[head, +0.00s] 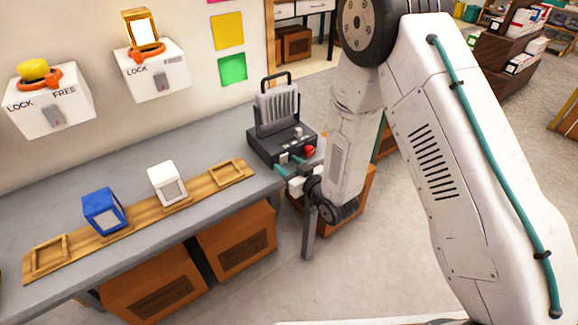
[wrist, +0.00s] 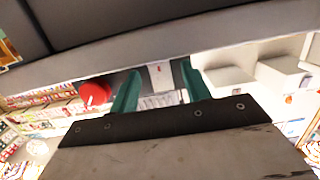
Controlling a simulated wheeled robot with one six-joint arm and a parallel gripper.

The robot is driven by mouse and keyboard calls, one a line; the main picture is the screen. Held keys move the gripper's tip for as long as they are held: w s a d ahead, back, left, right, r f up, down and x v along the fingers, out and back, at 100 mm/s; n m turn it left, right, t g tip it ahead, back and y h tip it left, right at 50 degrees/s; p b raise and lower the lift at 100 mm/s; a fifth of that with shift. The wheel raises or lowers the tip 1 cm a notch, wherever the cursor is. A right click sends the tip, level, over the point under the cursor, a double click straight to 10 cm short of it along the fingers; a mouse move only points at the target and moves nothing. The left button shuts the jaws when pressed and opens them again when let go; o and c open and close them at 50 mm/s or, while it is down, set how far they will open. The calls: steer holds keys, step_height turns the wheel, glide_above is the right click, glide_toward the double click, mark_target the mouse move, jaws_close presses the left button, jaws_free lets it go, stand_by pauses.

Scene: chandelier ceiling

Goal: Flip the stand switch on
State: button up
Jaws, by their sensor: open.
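The stand (head: 272,145) is a dark grey box with a handle and an upright pale ribbed panel, at the far right end of the bench. A small white switch (head: 297,132) and a red knob (head: 309,151) are on it. My gripper (head: 282,164) has teal fingers and is open, at the front side of the stand. In the wrist view, a white piece (wrist: 160,75), which looks like the switch, shows between the two open fingers, apart from both. The red knob (wrist: 95,93) shows left of the fingers. Whether a finger touches the stand cannot be told.
A wooden rack (head: 140,222) on the grey bench (head: 60,195) holds a blue block (head: 103,210) and a white block (head: 166,183). Two wall boxes marked LOCK and FREE (head: 50,105) (head: 155,75) hang behind. Wooden crates (head: 236,243) stand below the bench. Open floor lies to the right.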

steer(key=v, duration=0.8)
steer(key=shift+w+f, duration=0.1)
steer(key=s+d+f+g+h, duration=0.25)
steer(key=f+g+h, duration=0.2)
steer(key=f, duration=0.45)
steer(key=s+d+r+m+g+h, duration=0.1)
steer(key=s+d+r+g+h, duration=0.15)
steer(key=d+g, duration=0.2)
steer(key=s+d+r+m+g, duration=0.1)
steer(key=s+d+r+m, duration=0.1)
steer(key=s+d+r, duration=0.2)
steer(key=s+d+r+m+g+h, duration=0.1)
steer(key=s+d+r, duration=0.4)
steer(key=s+r, duration=0.6)
steer(key=s+d+r+m+g+h, duration=0.1)
steer(key=s+d+r, duration=0.3)
steer(key=r, duration=1.6)
steer(key=s+m, duration=0.1)
steer(key=s, duration=0.3)
steer(key=shift+s+d+m, duration=0.25)
steer(key=shift+d+m, duration=0.1)
steer(key=shift+m, duration=0.05)
steer(key=shift+c, duration=0.4)
